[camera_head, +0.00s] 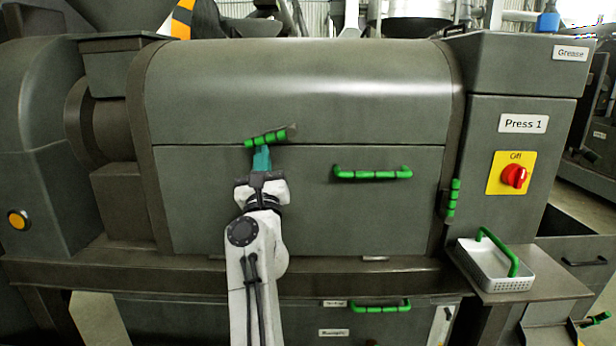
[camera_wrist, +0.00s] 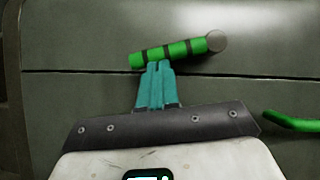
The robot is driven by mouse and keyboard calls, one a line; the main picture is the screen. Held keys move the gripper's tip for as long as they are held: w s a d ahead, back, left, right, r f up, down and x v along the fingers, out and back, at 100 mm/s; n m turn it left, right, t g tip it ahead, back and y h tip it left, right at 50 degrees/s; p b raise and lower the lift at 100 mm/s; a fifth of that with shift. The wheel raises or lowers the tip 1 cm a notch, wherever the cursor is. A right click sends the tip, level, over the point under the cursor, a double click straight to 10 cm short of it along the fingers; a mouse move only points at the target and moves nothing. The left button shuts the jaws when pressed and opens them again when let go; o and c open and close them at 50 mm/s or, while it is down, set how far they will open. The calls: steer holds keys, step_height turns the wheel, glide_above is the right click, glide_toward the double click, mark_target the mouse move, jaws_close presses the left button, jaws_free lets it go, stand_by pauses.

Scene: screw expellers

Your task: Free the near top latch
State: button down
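The top latch is a green, dark-banded grip (camera_head: 268,136) on the seam between the press's rounded upper cover and its front panel. In the wrist view the latch grip (camera_wrist: 170,53) slants up to the right to a grey round pivot (camera_wrist: 216,41). My gripper (camera_head: 262,152) has teal fingers pointing up, just under the latch. In the wrist view the fingertips (camera_wrist: 158,66) are side by side with nothing visible between them, at the grip's lower edge. I cannot tell whether they touch it.
A green bar handle (camera_head: 372,174) is on the front panel, right of my gripper. Another green grip (camera_head: 453,198) stands upright at the panel's right edge. A white basket (camera_head: 496,268) with a green handle sits on the right ledge. A red switch (camera_head: 514,177) reads Off.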

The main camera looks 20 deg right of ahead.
steer(key=shift+w+a+r+m+g+h+b, duration=0.15)
steer(key=shift+r+m+h+b, duration=0.2)
steer(key=shift+m+h, duration=0.4)
steer(key=shift+s+a+r+m+g+h+b, duration=0.1)
steer(key=shift+m+h+b, duration=0.35)
steer(key=shift+m, duration=0.45)
steer(key=shift+w+a+r+m+g+h+b, duration=0.15)
steer(key=shift+r+m+h+b, duration=0.15)
steer(key=shift+m+h, duration=0.5)
steer(key=w+d+f+b+v, duration=0.1)
steer(key=f+b+v, duration=0.1)
steer(key=v, duration=1.1)
steer(key=shift+b, duration=0.8)
steer(key=shift+w+f, duration=0.1)
